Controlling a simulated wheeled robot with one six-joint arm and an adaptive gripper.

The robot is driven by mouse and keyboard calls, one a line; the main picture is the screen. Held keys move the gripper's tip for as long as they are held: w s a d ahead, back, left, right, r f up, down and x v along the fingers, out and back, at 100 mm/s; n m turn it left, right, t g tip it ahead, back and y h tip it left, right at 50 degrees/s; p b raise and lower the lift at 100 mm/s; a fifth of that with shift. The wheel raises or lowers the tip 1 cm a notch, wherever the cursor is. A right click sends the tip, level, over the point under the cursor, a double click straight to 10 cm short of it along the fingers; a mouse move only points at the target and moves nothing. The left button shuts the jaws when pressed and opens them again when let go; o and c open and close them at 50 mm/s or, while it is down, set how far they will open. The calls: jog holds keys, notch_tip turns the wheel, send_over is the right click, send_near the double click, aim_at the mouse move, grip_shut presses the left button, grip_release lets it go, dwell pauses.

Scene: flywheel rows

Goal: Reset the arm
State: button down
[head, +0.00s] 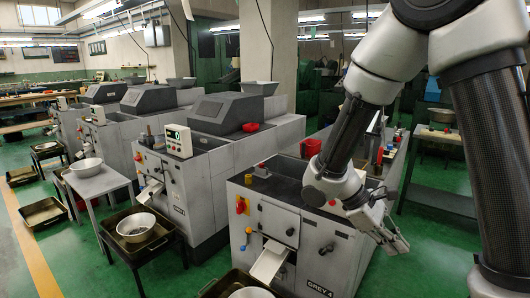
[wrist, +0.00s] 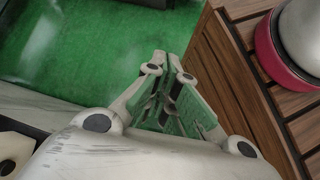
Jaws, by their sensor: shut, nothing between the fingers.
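My arm reaches in from the upper right of the head view, bent down at the elbow. My gripper (head: 396,240) hangs at its end, beside the right side of the nearest grey machine (head: 310,240), labelled "GREY 4". I cannot tell from this view how far apart they are. In the wrist view my gripper (wrist: 168,64) has its fingertips together over green floor, with nothing held between them.
In the wrist view, a slatted wooden surface (wrist: 240,30) with a red-rimmed grey rounded thing (wrist: 300,45) lies close on the right. More grey machines (head: 215,155) line the left. A bowl (head: 136,227) sits in a low tray. Green floor (head: 435,230) is open at right.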

jog(key=s+d+r+m+t+y, duration=0.3)
jog(key=s+r+m+y, duration=0.1)
jog(key=r, duration=0.4)
jog(key=s+d+r+m+t+y, duration=0.3)
jog(key=s+r+m+t+y, duration=0.1)
jog(key=r, duration=0.4)
jog(key=shift+s+r+m+t, duration=0.35)
jog(key=shift+s+m, duration=0.25)
jog(key=shift+m, duration=0.6)
jog(key=c, duration=2.2)
grip_release()
